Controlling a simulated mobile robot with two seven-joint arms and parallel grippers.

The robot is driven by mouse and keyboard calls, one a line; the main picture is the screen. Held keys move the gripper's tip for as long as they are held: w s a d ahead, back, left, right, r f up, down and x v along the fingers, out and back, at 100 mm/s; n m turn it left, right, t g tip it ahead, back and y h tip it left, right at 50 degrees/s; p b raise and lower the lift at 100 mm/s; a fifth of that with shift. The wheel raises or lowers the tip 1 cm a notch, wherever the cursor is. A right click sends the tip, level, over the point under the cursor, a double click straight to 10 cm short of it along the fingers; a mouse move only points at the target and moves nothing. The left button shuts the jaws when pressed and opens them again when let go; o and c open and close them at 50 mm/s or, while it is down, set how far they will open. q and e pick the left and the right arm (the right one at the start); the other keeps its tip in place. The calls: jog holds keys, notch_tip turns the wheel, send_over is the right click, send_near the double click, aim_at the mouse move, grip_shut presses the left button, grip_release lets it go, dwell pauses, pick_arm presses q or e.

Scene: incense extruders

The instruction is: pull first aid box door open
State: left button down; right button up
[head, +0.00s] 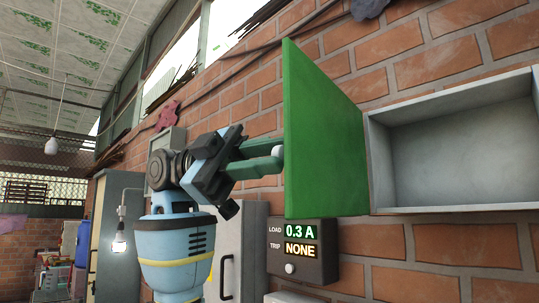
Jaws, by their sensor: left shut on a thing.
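The first aid box (456,140) is a grey open-fronted box on the brick wall at the right, and it looks empty. Its green door (322,140) stands swung out from the box's left edge. My left gripper (268,158) is at the left side of the door, with green fingers shut on a small pale knob (278,152) at the door's face. The knob is mostly hidden by the fingers. My right gripper is not in view.
A dark panel (302,251) reading LOAD 0.3 A and TRIP NONE sits on the wall below the door. Grey cabinets (240,250) stand behind my left arm. A lit bulb (118,245) hangs at the left.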

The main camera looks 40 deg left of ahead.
pick_arm(q)
jog(key=shift+w+a+f+g, duration=0.1)
jog(key=shift+a+g, duration=0.2)
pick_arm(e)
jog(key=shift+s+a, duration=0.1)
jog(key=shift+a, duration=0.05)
pick_arm(q)
jog(key=c, duration=1.2)
grip_release()
jog(key=shift+c, duration=0.2)
jog(key=a, duration=0.7)
jog(key=shift+a+b, duration=0.4)
jog(key=shift+b, duration=0.05)
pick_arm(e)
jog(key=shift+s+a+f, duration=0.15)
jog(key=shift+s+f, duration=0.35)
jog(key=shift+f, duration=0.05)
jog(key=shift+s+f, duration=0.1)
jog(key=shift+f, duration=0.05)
